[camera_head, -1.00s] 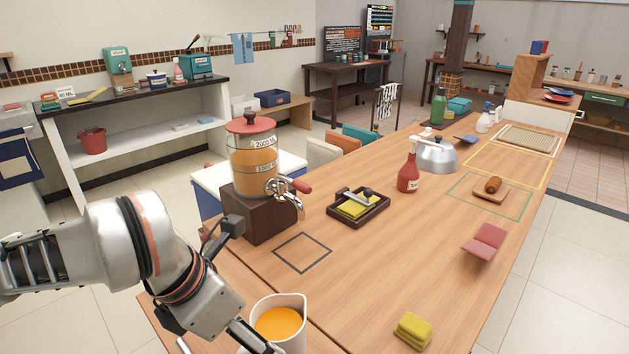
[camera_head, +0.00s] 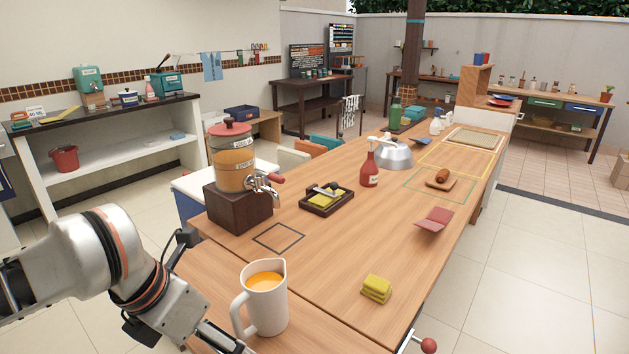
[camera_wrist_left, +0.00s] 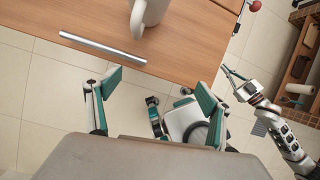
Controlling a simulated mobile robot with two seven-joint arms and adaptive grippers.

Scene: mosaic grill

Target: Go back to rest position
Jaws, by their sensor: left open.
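My left gripper (camera_wrist_left: 158,82) is open and empty in the left wrist view, its two green-padded fingers spread just off the table's edge. In the head view my left arm enters from the lower left and its fingers are mostly cut off by the bottom edge. A white jug (camera_head: 265,312) with orange liquid stands upright on the wooden table; its lower part also shows in the left wrist view (camera_wrist_left: 150,12), apart from the fingers. My right gripper (camera_wrist_left: 231,75) shows small at the right of the left wrist view; its jaw opening is unclear.
A juice dispenser (camera_head: 234,176) on a dark block stands behind the jug. A metal handle bar (camera_wrist_left: 101,48) runs along the table's edge.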

